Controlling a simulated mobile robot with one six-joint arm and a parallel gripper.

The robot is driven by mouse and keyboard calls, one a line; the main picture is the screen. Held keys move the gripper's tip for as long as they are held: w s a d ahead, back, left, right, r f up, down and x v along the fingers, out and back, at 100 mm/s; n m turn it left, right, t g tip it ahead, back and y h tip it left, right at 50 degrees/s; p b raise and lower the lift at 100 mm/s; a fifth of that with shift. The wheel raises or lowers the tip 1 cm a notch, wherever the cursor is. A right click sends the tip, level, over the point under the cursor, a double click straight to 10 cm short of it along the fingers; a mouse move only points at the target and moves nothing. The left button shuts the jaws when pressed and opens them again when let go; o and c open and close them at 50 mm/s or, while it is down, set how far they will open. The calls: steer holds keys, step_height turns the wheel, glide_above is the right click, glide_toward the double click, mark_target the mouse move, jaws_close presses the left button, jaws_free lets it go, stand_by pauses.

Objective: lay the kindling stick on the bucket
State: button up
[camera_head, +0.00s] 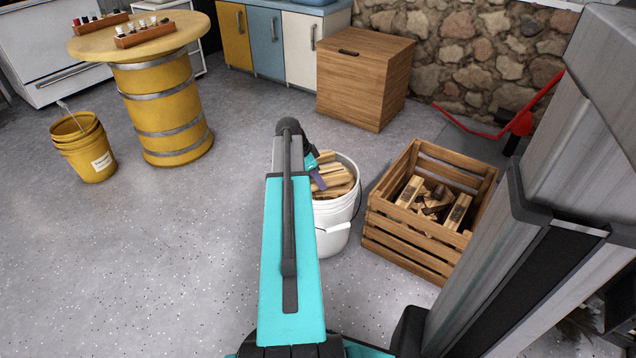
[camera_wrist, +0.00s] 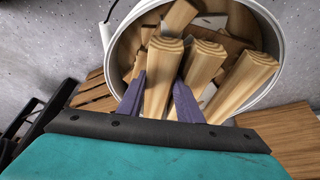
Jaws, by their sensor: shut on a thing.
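The white bucket (camera_head: 333,238) stands on the floor in the middle of the head view, filled with several pale kindling sticks (camera_head: 338,180). In the wrist view the bucket's rim (camera_wrist: 277,22) curves around the sticks. My gripper (camera_head: 317,176) is over the bucket's mouth in the head view. In the wrist view my gripper's purple fingers (camera_wrist: 160,98) are shut on a kindling stick (camera_wrist: 162,65), one on each side of it. Its moulded end shows over the bucket's mouth, beside similar sticks. I cannot tell whether it touches them.
A slatted wooden crate (camera_head: 410,240) with short wood pieces stands close right of the bucket. A wooden box (camera_head: 362,80) is behind. A yellow barrel table (camera_head: 165,105) and yellow buckets (camera_head: 88,150) are at the left. The floor between them and the white bucket is clear.

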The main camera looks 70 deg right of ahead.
steer(key=shift+f, duration=0.25)
steer(key=o, duration=0.8)
steer(key=shift+c, duration=0.2)
steer(key=p+v, duration=0.3)
steer(key=v, duration=0.9)
steer(key=shift+p, duration=0.4)
